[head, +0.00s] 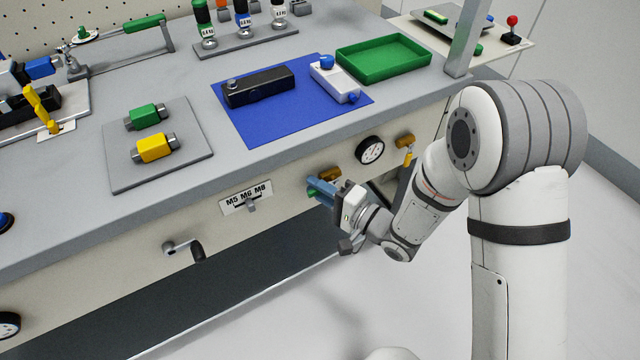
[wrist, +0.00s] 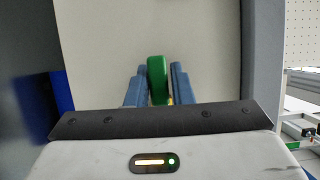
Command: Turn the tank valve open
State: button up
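The green valve handle (wrist: 157,78) stands upright between the two blue fingers of my gripper (wrist: 158,88) in the wrist view. The fingers lie close along both sides of it; whether both touch it I cannot tell. In the head view my gripper (head: 318,187) is at the bench's front panel, pointing at it. A little green (head: 312,194) shows by the fingertips and a brass valve body (head: 330,174) shows just behind them. The rest of this valve is hidden by the gripper. No label naming the tank valve is readable.
A second brass valve (head: 405,140) with a yellow handle (head: 408,157) is to the right, beyond a round gauge (head: 370,150). An M5 M6 M8 selector plate (head: 246,197) and a crank (head: 184,248) are to the left. The floor in front is clear.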

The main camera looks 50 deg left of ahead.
jog(key=o, duration=0.4)
jog(key=shift+w, duration=0.1)
jog(key=shift+c, duration=0.2)
jog(key=shift+d, duration=0.1)
jog(key=w+d, duration=0.1)
jog(key=d, duration=0.6)
jog(key=shift+w+d+p, duration=0.2)
jog(key=shift+d+p, duration=0.1)
jog(key=shift+p, duration=0.05)
